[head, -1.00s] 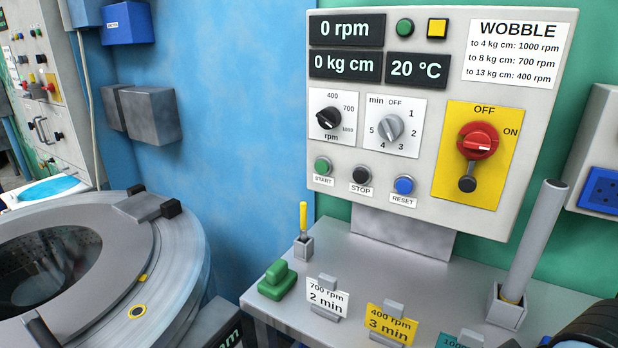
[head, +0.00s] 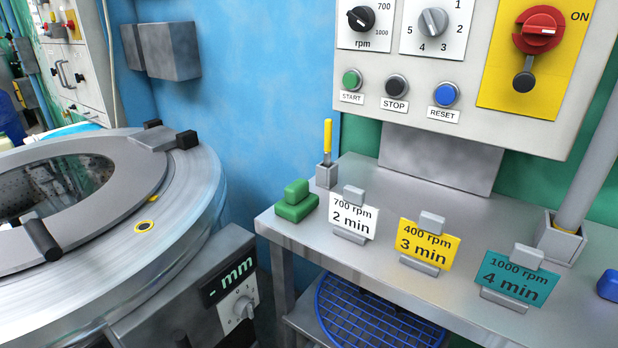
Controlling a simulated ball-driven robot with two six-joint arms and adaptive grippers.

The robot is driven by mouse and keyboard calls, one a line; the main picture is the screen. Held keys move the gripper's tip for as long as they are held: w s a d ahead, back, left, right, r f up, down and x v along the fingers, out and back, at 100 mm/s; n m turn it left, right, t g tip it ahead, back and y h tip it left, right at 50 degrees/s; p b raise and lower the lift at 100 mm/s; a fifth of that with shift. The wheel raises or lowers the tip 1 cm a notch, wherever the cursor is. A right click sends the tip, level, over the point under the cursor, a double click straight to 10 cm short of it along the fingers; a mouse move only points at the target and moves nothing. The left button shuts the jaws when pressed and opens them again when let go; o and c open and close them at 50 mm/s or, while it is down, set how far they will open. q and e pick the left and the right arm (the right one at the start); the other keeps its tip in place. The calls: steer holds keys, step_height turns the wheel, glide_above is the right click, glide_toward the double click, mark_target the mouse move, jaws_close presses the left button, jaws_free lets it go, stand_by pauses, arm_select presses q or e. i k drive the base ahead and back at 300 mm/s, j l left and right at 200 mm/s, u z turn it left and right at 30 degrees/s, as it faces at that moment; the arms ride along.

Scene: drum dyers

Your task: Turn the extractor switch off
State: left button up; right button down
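The extractor switch is a red rotary knob (head: 539,30) on a yellow plate (head: 504,75) at the upper right of the head view. A dark round-ended lever (head: 524,80) hangs below the knob. The knob's white mark lies about level, towards the ON label (head: 579,16). The OFF label is cut off above the frame. The plate sits on a light grey control panel (head: 400,135) with START, STOP and RESET buttons. Neither of my grippers shows in this view.
A steel table (head: 400,300) under the panel holds three cards, a green block (head: 296,201), a yellow-handled tool (head: 327,145) and a grey tube (head: 593,160) in a holder. A round drum machine (head: 185,210) stands at the left. A blue wire rack (head: 365,325) is below the table.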

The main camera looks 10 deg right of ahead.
mark_target(543, 26)
steer(key=z, duration=1.4)
